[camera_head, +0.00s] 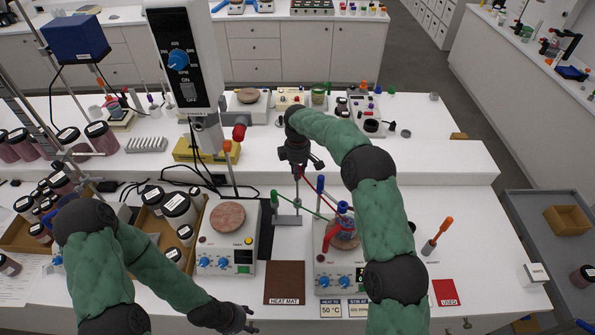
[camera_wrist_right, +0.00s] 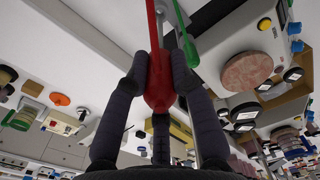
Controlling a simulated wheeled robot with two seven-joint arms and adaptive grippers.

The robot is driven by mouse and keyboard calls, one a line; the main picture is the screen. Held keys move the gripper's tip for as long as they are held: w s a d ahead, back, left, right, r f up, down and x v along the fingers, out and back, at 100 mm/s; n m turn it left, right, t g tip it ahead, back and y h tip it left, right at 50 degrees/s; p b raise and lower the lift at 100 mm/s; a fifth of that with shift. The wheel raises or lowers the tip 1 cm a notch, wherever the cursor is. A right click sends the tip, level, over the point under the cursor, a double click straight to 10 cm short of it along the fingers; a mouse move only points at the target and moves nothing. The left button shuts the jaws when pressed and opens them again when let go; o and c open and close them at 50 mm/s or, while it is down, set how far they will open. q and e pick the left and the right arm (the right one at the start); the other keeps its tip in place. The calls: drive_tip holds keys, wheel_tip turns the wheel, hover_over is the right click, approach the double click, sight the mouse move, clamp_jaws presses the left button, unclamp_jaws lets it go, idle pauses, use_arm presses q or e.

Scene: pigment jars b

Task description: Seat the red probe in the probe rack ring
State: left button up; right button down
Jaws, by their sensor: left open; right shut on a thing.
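The red probe (camera_wrist_right: 158,85) is between the fingers of my right gripper (camera_wrist_right: 160,75), which is shut on its thick red handle in the right wrist view. In the head view my right gripper (camera_head: 298,167) is above the probe rack (camera_head: 287,219), and a thin red line runs down right from it. The rack is a small grey stand with a green probe (camera_head: 275,198) at its left and a blue probe (camera_head: 320,185) at its right. The ring and the probe's lower tip cannot be made out. My left gripper (camera_head: 245,318) is open and empty near the front edge.
A beaker (camera_head: 343,232) stands on the right hotplate (camera_head: 325,278), partly behind my right arm. The left hotplate (camera_head: 226,262) is left of the rack. A brown heat mat (camera_head: 284,283) lies in front. An orange-handled tool (camera_head: 438,234) stands at the right.

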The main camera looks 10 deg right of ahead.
drive_tip(key=shift+f+b, duration=1.65)
drive_tip(key=shift+f, duration=1.3)
drive_tip(key=c, duration=1)
unclamp_jaws()
wheel_tip(320, 180, up, 12)
drive_tip(key=shift+r, duration=0.1)
